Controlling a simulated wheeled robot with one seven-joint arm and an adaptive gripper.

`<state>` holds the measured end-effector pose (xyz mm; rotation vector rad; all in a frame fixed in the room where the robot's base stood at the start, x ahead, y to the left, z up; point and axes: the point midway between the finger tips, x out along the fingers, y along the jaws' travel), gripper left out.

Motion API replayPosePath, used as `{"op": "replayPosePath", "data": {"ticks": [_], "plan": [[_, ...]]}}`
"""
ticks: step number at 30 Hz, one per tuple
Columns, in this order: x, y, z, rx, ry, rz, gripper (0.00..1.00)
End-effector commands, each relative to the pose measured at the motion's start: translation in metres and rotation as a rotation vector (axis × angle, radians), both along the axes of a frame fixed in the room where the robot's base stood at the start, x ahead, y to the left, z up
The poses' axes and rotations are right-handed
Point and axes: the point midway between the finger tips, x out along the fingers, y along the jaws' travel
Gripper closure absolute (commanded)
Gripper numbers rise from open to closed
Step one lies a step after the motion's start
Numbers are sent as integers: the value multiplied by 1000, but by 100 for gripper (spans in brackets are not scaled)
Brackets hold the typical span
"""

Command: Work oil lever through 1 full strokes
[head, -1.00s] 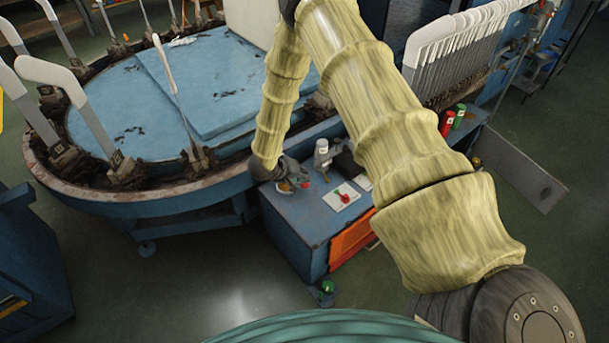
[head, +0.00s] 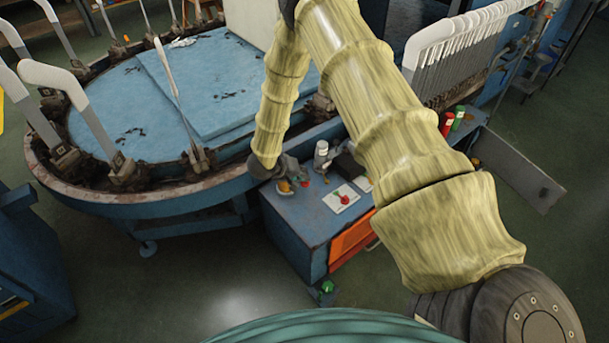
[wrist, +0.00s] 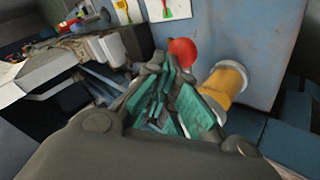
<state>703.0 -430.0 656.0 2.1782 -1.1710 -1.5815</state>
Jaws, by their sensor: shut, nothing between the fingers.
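A red ball knob (wrist: 183,52), which looks like the end of the oil lever, shows in the wrist view just beyond my fingertips. Most of its lever is hidden behind my fingers. My gripper (wrist: 172,92), with teal finger pads, is shut and empty. I cannot tell whether the fingers touch the knob. A yellow cylinder with a pale rim (wrist: 222,88) is just right of the fingers. In the head view, a small red thing (head: 305,182) shows by the end of my arm, over the blue cabinet; my fingers are too small to make out there.
The blue cabinet (head: 295,222) has an orange front panel (head: 352,238) and a white card (head: 341,198) on top. Red and green cans (head: 447,124) stand at right.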

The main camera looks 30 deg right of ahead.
Motion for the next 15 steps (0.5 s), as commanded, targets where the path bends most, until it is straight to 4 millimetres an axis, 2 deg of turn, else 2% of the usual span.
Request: {"op": "replayPosePath", "data": {"ticks": [15], "plan": [[3,0,25,0,0,0,100]]}}
